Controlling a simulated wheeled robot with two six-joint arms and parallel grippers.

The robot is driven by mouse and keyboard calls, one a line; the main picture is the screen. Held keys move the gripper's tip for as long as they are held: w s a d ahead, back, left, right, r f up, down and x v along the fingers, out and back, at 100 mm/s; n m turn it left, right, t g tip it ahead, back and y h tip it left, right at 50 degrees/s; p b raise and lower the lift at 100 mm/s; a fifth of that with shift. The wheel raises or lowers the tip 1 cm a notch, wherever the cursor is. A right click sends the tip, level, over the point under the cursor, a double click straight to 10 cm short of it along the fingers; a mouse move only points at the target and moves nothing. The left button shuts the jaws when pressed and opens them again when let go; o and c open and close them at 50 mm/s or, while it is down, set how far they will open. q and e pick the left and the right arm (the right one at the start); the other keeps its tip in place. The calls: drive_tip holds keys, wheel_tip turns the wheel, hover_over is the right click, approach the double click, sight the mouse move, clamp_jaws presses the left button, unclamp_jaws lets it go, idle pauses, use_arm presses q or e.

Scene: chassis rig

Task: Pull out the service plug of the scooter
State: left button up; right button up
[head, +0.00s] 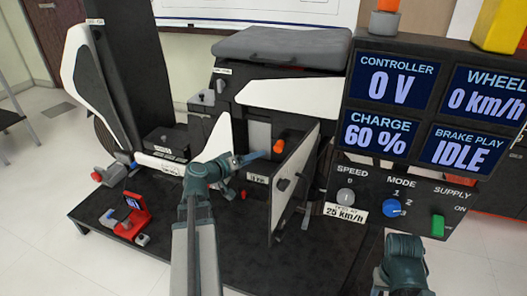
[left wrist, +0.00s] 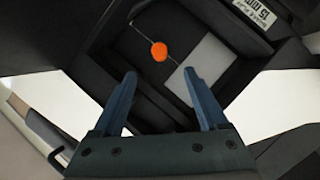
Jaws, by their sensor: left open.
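The orange knob of the service plug (head: 278,146) shows inside an open bay in the scooter's body. In the left wrist view the orange knob (left wrist: 159,51) lies just beyond the fingertips, in line with the gap between them. My left gripper (head: 256,157) reaches into the bay from the left, near the plug. It is open and empty, and its two blue fingers show apart in the left wrist view (left wrist: 159,75). A hatch door (head: 296,185) stands open to the right of the bay. Part of my right arm shows at the lower right, without visible fingers.
A panel with screens (head: 390,85) stands at the right, reading 0 V, 60 % and IDLE. Below are a blue mode knob (head: 392,208) and a green supply switch (head: 438,226). A red device (head: 133,215) sits on the black platform (head: 95,215). The grey seat (head: 283,48) is above the bay.

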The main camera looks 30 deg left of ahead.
sight(277, 150)
use_arm(q)
drive_tip(key=b+x, duration=0.3)
drive_tip(key=x, duration=0.9)
drive_tip(key=shift+w, duration=0.35)
drive_tip(key=shift+b+x, duration=0.4)
drive_tip(key=shift+x, duration=0.4)
drive_tip(key=shift+c, duration=0.2)
clamp_jaws()
drive_tip(key=shift+s, duration=0.2)
drive_tip(key=shift+s+d+f, duration=0.1)
drive_tip(key=shift+s+d, duration=0.1)
drive_tip(key=shift+s, duration=0.55)
drive_tip(key=shift+s+d+f, duration=0.1)
drive_tip(key=shift+s+d, duration=0.1)
drive_tip(key=shift+s, duration=0.55)
drive_tip(key=shift+s+d, duration=0.2)
drive_tip(key=shift+s, duration=0.55)
drive_tip(key=shift+s+b, duration=0.1)
drive_tip(key=shift+b, duration=0.2)
